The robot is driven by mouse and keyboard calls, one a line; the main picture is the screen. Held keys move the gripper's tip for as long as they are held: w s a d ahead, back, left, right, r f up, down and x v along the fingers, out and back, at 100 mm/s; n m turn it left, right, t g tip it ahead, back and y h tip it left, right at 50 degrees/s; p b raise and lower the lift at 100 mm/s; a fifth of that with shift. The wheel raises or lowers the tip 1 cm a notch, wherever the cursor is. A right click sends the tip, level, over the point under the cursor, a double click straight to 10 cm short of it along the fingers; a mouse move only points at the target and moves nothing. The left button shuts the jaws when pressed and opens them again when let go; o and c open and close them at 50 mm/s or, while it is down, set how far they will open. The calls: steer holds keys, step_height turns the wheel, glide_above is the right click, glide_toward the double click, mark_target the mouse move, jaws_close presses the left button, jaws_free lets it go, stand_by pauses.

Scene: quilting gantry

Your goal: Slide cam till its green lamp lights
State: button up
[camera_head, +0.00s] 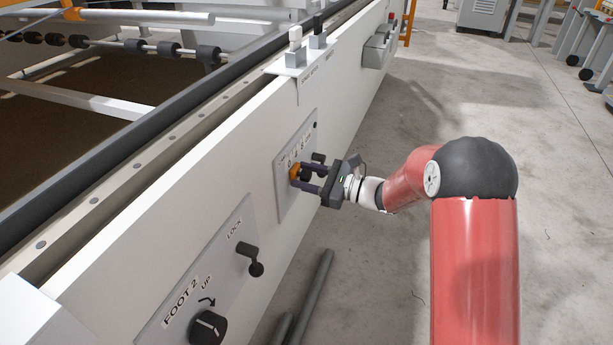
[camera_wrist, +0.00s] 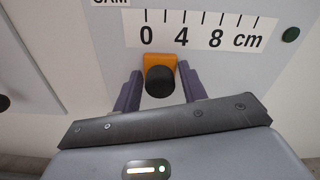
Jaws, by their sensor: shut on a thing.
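The cam slider is an orange block (camera_wrist: 153,64) with a black round knob (camera_wrist: 160,82), on a grey panel marked CAM on the white side of the machine. Its scale (camera_wrist: 200,30) reads 0, 4, 8 cm, and the block sits below the space between 0 and 4. My gripper (camera_wrist: 160,90) has its two purple fingers on either side of the knob, shut on it. In the head view my gripper (camera_head: 302,179) reaches the orange block (camera_head: 293,171) from the right. The lamp (camera_wrist: 291,34) at the panel's upper right is dark green and looks unlit.
A FOOT 2 panel with a black dial (camera_head: 208,328) and a LOCK lever (camera_head: 250,257) is on the same wall, nearer. Switches (camera_head: 296,47) stand on the upper edge. Grey pipes (camera_head: 310,300) lie on the floor below.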

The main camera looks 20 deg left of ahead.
steer(key=shift+w+d, duration=0.1)
steer(key=shift+w, duration=0.45)
steer(key=o, duration=1.1)
steer(key=d, duration=0.7)
steer(key=shift+s+d, duration=0.3)
steer(key=shift+d, duration=0.1)
steer(key=s+d+r+n+g+h, duration=0.2)
steer(key=s+d+r+n+h, duration=0.25)
steer(key=s, duration=0.45)
steer(key=s+d+r+n+t+h+p, duration=0.1)
steer(key=s+d+r+n+t+h, duration=0.1)
steer(key=s+d, duration=0.4)
steer(key=s+d+r+n+t+h+p, duration=0.1)
steer(key=s+d+r+n+t+h, duration=0.1)
steer(key=s+d+n+h, duration=0.3)
steer(key=s+d+r+n+t+h+p, duration=0.1)
steer(key=s+d+r+n+h, duration=0.3)
steer(key=s+d, duration=0.5)
steer(key=shift+d+n+t+h, duration=0.25)
steer(key=shift+d+t+h, duration=0.45)
steer(key=shift+d+h, duration=0.5)
